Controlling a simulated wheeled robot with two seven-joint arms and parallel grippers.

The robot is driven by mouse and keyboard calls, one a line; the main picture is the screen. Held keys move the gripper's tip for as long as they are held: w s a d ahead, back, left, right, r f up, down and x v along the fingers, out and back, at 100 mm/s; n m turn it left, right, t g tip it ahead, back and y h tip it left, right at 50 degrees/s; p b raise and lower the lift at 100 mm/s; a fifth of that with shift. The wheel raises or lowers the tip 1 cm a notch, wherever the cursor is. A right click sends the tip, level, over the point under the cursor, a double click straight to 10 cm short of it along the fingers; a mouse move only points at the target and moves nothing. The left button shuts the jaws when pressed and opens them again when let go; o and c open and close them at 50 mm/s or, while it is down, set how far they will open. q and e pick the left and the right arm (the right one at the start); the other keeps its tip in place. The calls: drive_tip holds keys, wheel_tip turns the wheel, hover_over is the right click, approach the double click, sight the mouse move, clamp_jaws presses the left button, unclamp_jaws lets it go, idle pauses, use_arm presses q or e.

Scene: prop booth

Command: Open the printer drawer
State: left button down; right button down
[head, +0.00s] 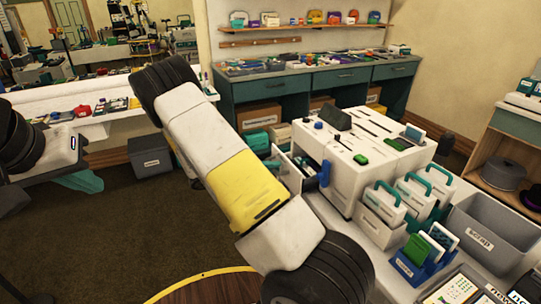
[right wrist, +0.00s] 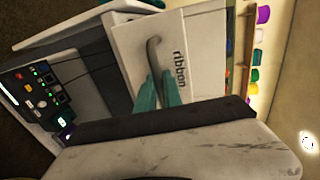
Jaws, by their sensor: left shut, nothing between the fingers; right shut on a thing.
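The printer (head: 345,165) is a large white unit on the table, right of centre in the head view. A white drawer (head: 287,168) appears to stand out from its left side, partly covered by my right arm. In the right wrist view, the drawer front (right wrist: 190,35) is labelled "ribbon" and has a curved grey handle (right wrist: 153,48). My right gripper (right wrist: 157,90) has its teal fingers shut on this handle. The right gripper is hidden behind my arm in the head view. My left gripper (head: 82,182) is shut and empty at the far left, away from the printer.
A grey scrap bin (head: 480,232), white boxes with teal handles (head: 380,212) and a blue holder (head: 418,268) stand right of and in front of the printer. A round wooden top (head: 205,290) is at the bottom. Carpet (head: 130,225) is clear at left.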

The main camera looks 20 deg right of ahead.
drive_tip(key=f+v, duration=0.1)
drive_tip(key=v, duration=0.5)
drive_tip(key=shift+a+f, duration=0.15)
drive_tip(key=shift+a, duration=0.3)
drive_tip(key=c, duration=1.5)
unclamp_jaws()
drive_tip(key=v, duration=0.7)
drive_tip(key=shift+s+a, duration=0.15)
drive_tip(key=shift+a, duration=0.25)
